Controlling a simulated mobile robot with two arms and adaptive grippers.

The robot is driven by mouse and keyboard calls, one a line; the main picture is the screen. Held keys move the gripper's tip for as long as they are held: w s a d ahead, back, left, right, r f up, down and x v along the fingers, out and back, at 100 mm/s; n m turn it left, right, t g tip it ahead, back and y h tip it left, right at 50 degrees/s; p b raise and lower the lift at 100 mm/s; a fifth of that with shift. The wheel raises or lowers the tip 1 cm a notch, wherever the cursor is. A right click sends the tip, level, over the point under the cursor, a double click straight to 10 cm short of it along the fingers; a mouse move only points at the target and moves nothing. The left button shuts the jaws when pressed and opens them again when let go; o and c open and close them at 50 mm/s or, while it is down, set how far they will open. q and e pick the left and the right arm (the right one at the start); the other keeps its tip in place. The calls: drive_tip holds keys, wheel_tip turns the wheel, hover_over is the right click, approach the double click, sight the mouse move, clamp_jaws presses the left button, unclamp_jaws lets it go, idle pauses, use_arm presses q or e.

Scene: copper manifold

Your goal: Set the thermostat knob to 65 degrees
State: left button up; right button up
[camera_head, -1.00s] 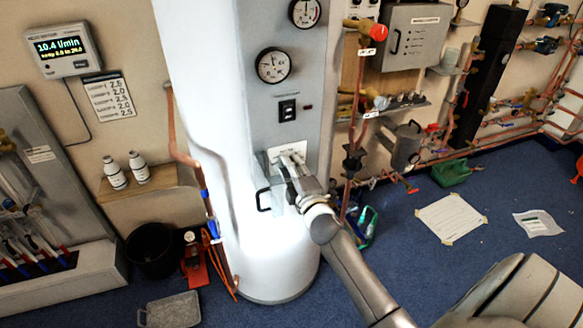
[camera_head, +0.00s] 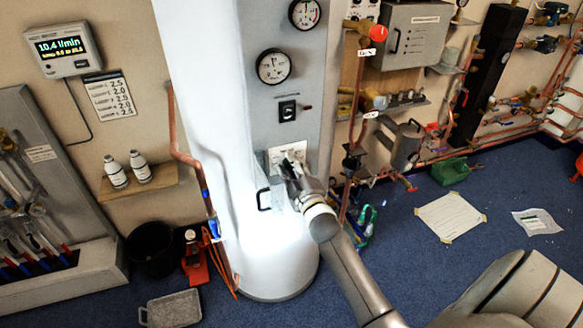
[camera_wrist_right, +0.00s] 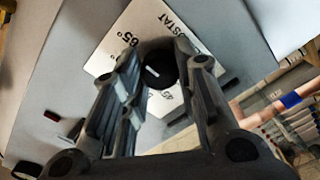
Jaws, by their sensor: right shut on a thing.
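The thermostat knob (camera_wrist_right: 154,74) is a black round knob with a short white mark, on a white label plate (camera_wrist_right: 128,25) in the right wrist view. Printed degree numbers and part of the word thermostat show around it. I cannot tell for sure which number the mark points to. The plate (camera_head: 285,151) also shows on the tank's grey panel in the head view. My right gripper (camera_wrist_right: 153,80) is shut on the knob, one finger on each side. In the head view the gripper (camera_head: 289,168) hides the knob. My left gripper is not in view.
A dark handle (camera_head: 263,199) sticks out left of the gripper. A black switch (camera_head: 287,110) and gauges (camera_head: 273,66) sit above the plate. A copper pipe (camera_head: 180,150) runs left of the white tank (camera_head: 262,255); more pipes and valves are at right.

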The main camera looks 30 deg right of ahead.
drive_tip(key=shift+c, duration=0.2)
drive_tip(key=o, duration=1.1)
drive_tip(key=shift+c, duration=0.2)
drive_tip(key=shift+s, duration=0.1)
drive_tip(key=v, duration=1.1)
drive_tip(key=shift+s, duration=0.4)
drive_tip(key=shift+a+f, duration=0.1)
drive_tip(key=shift+a, duration=0.05)
